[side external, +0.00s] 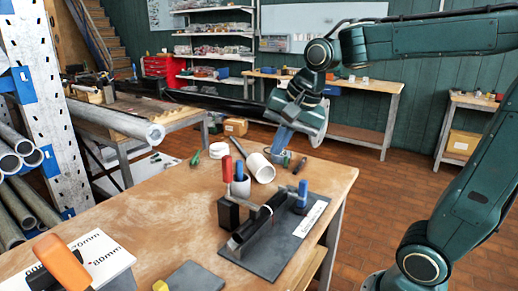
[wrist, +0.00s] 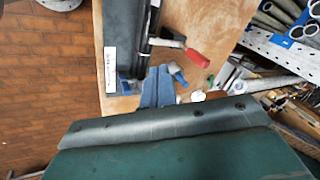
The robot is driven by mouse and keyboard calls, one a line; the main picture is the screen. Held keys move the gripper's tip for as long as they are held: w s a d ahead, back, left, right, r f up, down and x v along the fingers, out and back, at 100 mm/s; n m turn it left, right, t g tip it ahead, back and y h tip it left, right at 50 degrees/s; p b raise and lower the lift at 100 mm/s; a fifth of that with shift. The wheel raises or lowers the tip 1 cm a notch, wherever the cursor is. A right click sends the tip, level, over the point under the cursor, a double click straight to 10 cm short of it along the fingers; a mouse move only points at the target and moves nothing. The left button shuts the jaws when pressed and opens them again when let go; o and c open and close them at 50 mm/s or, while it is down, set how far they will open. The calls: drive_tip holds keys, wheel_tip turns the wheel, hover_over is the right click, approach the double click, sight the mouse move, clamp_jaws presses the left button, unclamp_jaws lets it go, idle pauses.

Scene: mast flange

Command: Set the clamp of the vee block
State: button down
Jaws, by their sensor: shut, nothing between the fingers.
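The clamp's red handle (side external: 227,169) stands up above the block, and a metal arm reaches toward the tube. In the wrist view the red handle (wrist: 195,58) lies right of the tube. Whether the clamp presses the tube, I cannot tell.
A blue-handled piece (side external: 302,193) stands at the plate's right end. An orange-handled tool (side external: 62,262) is front left. The table's left middle is clear.

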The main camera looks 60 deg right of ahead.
drive_tip(key=w+d+m, duration=0.2)
drive_tip(key=w+m, duration=0.3)
drive_tip(key=w, duration=0.1)
drive_tip(key=shift+d+f, duration=0.4)
drive_tip(key=shift+f, duration=0.1)
drive_tip(key=w+f, duration=0.7)
drive_tip(key=f, duration=0.2)
drive_tip(key=shift+w, duration=0.4)
